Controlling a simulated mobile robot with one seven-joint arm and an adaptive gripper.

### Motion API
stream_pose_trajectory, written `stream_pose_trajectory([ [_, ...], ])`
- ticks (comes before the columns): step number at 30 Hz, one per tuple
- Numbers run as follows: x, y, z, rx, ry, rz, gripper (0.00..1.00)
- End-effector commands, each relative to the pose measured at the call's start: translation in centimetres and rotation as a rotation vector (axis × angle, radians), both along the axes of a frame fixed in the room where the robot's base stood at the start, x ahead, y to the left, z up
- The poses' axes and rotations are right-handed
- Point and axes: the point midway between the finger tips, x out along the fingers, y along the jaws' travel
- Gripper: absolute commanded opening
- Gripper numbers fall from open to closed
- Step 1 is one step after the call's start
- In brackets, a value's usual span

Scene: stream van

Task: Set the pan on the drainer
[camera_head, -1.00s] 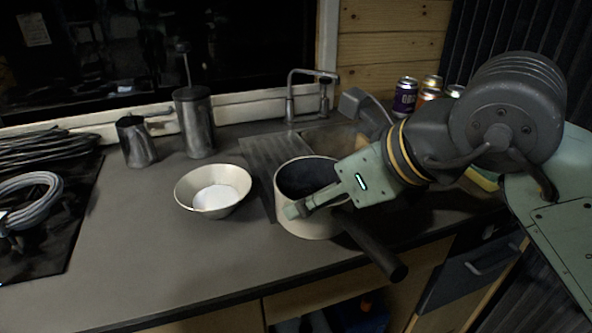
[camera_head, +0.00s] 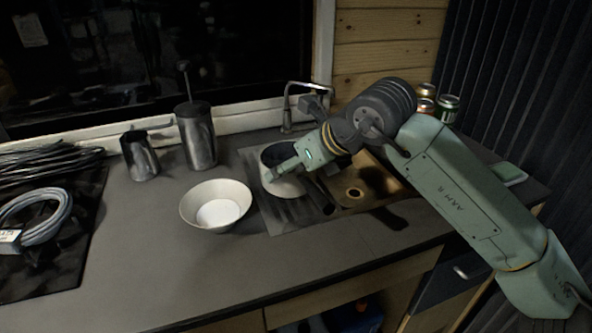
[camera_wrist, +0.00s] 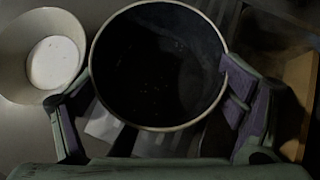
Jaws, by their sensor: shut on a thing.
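The pan (camera_head: 284,188) is a round cream pot with a dark inside, upright over the grey drainer (camera_head: 252,160) left of the sink. I cannot tell whether its base touches the drainer. My gripper (camera_head: 285,170) is shut on the pan. In the wrist view, my gripper's fingers (camera_wrist: 155,85) lie at the left and right of the pan's rim (camera_wrist: 160,128). My gripper hides part of the pan in the head view.
A cream bowl (camera_head: 203,217) with a white inner bottom stands close left of the pan. A metal jug (camera_head: 140,158) and a press pot (camera_head: 196,138) stand behind. A tap (camera_head: 287,108) rises behind the drainer, and the sink (camera_head: 352,192) is at right. The front counter is clear.

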Motion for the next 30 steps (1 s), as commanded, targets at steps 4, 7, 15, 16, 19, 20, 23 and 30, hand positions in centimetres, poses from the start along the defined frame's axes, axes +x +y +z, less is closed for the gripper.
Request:
stream_pose_trajectory([
  [4,-0.3,-0.1,-2.1,0.004,0.004,0.001,0.47],
  [7,-0.3,-0.1,-2.9,0.001,0.002,0.001,0.47],
  [15,-0.3,-0.1,-3.1,0.0,0.003,0.001,0.47],
  [16,-0.3,-0.1,-3.2,0.0,0.002,0.0,0.47],
  [19,-0.3,-0.1,-3.5,-0.001,0.002,0.001,0.47],
  [20,-0.3,-0.1,-3.5,-0.001,0.002,0.001,0.47],
  [23,-0.3,-0.1,-3.4,-0.001,0.003,0.001,0.93],
  [30,-0.3,-0.1,-3.4,0.0,0.004,0.001,1.0],
])
